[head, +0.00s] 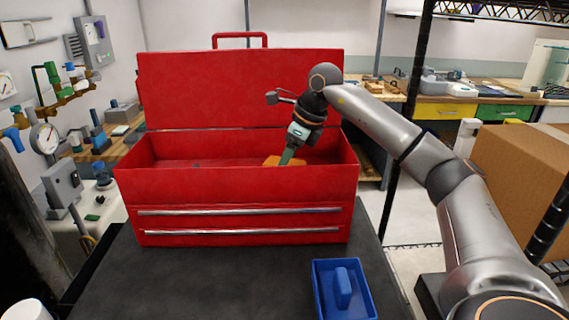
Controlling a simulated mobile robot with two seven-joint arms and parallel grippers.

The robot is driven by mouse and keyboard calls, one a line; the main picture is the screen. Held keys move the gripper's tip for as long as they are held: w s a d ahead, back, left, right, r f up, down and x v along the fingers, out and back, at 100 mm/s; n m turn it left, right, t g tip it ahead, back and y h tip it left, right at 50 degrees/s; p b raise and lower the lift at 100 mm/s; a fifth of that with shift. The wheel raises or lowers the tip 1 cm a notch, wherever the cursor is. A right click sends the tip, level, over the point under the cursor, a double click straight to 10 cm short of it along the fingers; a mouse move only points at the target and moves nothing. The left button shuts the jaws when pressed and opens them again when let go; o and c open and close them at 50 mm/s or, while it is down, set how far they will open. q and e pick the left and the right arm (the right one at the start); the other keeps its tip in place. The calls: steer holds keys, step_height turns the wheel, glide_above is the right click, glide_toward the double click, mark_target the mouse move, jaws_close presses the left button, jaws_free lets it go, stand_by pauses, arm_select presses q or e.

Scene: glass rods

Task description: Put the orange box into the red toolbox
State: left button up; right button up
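The red toolbox (240,187) stands on a dark table with its lid (215,90) raised at the back and its top compartment open. The orange box (270,161) shows just above the toolbox's front wall, at the right part of the compartment. Its lower part is hidden behind that wall. My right gripper (287,158) points down into the compartment at the orange box and overlaps it in the picture. The fingertips are hidden, so I cannot tell whether they grip it. My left gripper is out of view.
A blue tray (318,292) with a blue block-like piece (343,288) lies on the dark table (220,280) in front of the toolbox. A cardboard box (520,175) is at the right, near black shelf posts. The table's front middle is clear.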

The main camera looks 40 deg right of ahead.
steer(key=shift+f, duration=0.3)
steer(key=o, duration=1.5)
steer(key=shift+o, duration=0.2)
steer(key=shift+r, duration=0.1)
steer(key=v, duration=1.2)
steer(key=shift+r+p, duration=0.2)
steer(key=shift+p, duration=0.25)
steer(key=shift+s, duration=0.1)
